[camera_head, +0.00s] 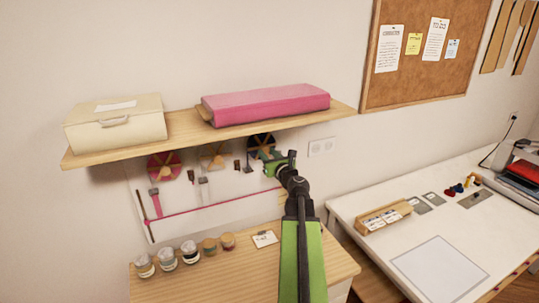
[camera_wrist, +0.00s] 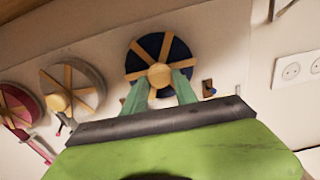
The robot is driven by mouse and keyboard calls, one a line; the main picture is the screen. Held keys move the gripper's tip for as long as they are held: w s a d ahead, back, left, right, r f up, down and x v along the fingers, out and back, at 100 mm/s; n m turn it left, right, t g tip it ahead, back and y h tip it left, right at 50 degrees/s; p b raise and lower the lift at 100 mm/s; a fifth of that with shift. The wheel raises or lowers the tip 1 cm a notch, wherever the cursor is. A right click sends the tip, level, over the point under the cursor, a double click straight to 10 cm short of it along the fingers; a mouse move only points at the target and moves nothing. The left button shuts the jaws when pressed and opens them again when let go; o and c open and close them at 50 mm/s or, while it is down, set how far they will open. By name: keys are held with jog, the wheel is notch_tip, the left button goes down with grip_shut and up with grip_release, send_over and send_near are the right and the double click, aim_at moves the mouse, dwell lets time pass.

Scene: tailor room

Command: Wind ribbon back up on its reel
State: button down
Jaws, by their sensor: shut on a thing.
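A dark blue reel (camera_head: 261,141) with tan spokes hangs on the wall board under the shelf, rightmost of three reels. In the wrist view the blue reel (camera_wrist: 143,62) faces me with a round wooden knob (camera_wrist: 160,75) near its middle. My gripper (camera_head: 271,158) is at this reel. In the wrist view my gripper's green fingers (camera_wrist: 160,84) lie on either side of the knob, shut on it. Any ribbon hanging from the blue reel is hidden behind my gripper. A pink reel (camera_head: 164,166) and a grey reel (camera_head: 212,157) have ribbon hanging down.
A wooden shelf (camera_head: 160,140) juts out above the reels, carrying a cream box (camera_head: 115,122) and a pink fabric bolt (camera_head: 265,105). Several jars (camera_head: 190,252) and a card (camera_head: 264,239) stand on the counter below. A white table (camera_head: 375,208) is at right.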

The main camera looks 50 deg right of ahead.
jog(key=shift+d, duration=0.1)
dwell(0.3)
jog(key=c, duration=1)
grip_release()
